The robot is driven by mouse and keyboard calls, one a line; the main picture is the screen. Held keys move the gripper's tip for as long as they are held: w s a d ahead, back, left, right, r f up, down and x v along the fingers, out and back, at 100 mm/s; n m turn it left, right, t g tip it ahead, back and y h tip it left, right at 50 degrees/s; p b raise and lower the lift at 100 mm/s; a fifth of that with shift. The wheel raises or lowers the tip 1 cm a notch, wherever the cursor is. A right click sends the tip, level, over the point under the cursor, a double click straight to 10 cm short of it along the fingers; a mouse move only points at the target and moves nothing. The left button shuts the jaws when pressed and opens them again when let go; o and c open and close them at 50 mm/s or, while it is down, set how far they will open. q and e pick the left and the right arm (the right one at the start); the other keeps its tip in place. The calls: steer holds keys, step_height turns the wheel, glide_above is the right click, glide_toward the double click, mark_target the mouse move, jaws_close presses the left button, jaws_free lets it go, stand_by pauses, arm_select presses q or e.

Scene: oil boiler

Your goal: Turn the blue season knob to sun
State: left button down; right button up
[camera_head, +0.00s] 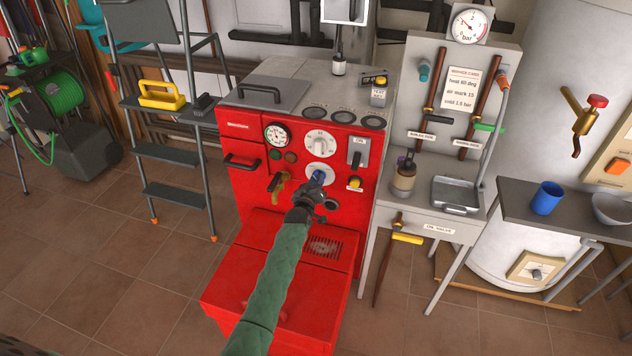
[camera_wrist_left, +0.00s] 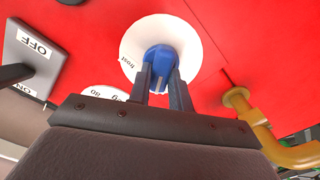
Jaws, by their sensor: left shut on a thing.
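The blue season knob (camera_head: 318,176) sits on a white round dial (camera_head: 321,171) on the red boiler's front (camera_head: 247,186), below a larger white dial. In the left wrist view the blue knob (camera_wrist_left: 160,60) is between the two fingers of my left gripper (camera_wrist_left: 163,80), which is shut on it. The white dial plate (camera_wrist_left: 190,40) shows around the knob. The word "frost" is partly readable on its left side; the sun mark cannot be made out. In the head view my left gripper (camera_head: 314,186) covers part of the knob. My right gripper is not in view.
A brass tap (camera_head: 279,186) sticks out left of the knob. A grey ON/OFF lever switch (camera_head: 358,152) is above right, also seen in the left wrist view (camera_wrist_left: 30,55). The boiler's lower red step (camera_head: 240,262) juts out below.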

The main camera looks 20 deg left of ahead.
arm_select(q)
steer(key=shift+f+n, duration=0.1)
steer(key=shift+n, duration=1.1)
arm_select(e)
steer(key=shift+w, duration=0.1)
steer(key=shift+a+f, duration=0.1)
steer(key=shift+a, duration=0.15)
arm_select(q)
steer(key=c, duration=1.3)
jaws_free()
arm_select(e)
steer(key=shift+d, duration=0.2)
arm_select(q)
steer(key=s, duration=0.4)
steer(key=s+b, duration=0.1)
steer(key=s, duration=0.3)
steer(key=shift+a, duration=0.2)
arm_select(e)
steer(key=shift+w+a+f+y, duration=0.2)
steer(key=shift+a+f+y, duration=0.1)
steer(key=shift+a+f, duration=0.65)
